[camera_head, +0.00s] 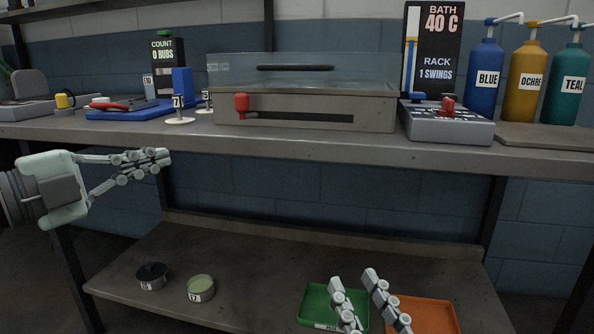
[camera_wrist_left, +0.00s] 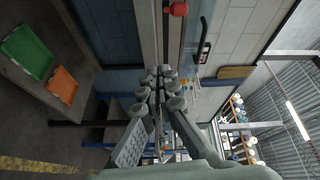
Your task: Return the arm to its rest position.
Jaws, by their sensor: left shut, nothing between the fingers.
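My left gripper (camera_head: 160,157) comes in from the left in the head view, just in front of and a little below the bench top (camera_head: 330,140). Its fingers point right, closed together with nothing between them. The left wrist view shows the same closed fingers (camera_wrist_left: 160,75) in the middle of the picture. My right gripper (camera_head: 354,275) shows at the bottom of the head view, in front of the lower shelf (camera_head: 250,260). Its two fingers stand apart with nothing seen between them; its arm is out of view.
On the bench stand the steel bath (camera_head: 305,105) with a red knob, a control box (camera_head: 446,122) and dye bottles (camera_head: 483,80). A blue tray (camera_head: 128,112) lies at left. Below are two tins (camera_head: 201,289), a green tray (camera_head: 313,305) and an orange tray (camera_head: 430,312).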

